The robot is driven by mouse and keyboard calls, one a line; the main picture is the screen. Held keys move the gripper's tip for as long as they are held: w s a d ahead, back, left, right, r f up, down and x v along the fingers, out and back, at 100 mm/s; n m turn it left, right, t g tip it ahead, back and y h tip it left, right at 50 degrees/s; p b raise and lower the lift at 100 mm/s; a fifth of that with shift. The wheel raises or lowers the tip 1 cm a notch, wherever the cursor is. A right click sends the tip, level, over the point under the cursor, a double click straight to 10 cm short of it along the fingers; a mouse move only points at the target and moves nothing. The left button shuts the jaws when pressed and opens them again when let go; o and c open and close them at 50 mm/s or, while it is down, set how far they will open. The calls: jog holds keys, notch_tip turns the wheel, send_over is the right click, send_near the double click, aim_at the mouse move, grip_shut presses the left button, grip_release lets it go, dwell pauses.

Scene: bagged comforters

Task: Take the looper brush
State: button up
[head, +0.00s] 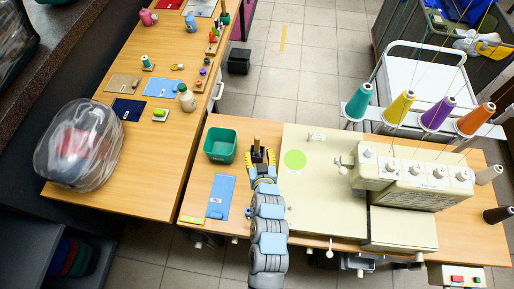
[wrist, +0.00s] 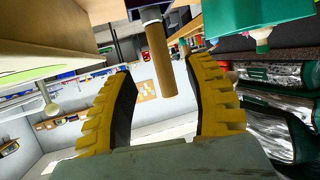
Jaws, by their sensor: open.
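The looper brush, with a brown wooden handle (head: 256,141), stands upright on the sewing table just beyond my gripper, left of the cream machine bed. In the wrist view, which looks upside down, its handle (wrist: 158,60) shows between the fingers, with a pale metal band and a dark block at its far end. My gripper (head: 260,157) is open, its yellow-ridged fingers pointing at the brush. In the wrist view my gripper (wrist: 160,70) has one finger on each side of the handle, with visible gaps. I cannot tell how deep the handle sits between them.
A green bin (head: 220,145) stands close left of the brush. A blue pad (head: 220,197) lies left of my arm. The cream serger (head: 410,180) with several thread cones is at the right. A bagged comforter (head: 78,145) sits on the left table.

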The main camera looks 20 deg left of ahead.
aim_at(257, 145)
jog(key=shift+r+x, duration=0.2)
jog(key=shift+x, duration=1.3)
jog(key=shift+r+x, duration=0.2)
jog(key=shift+x, duration=1.25)
jog(key=shift+a, duration=0.15)
grip_shut()
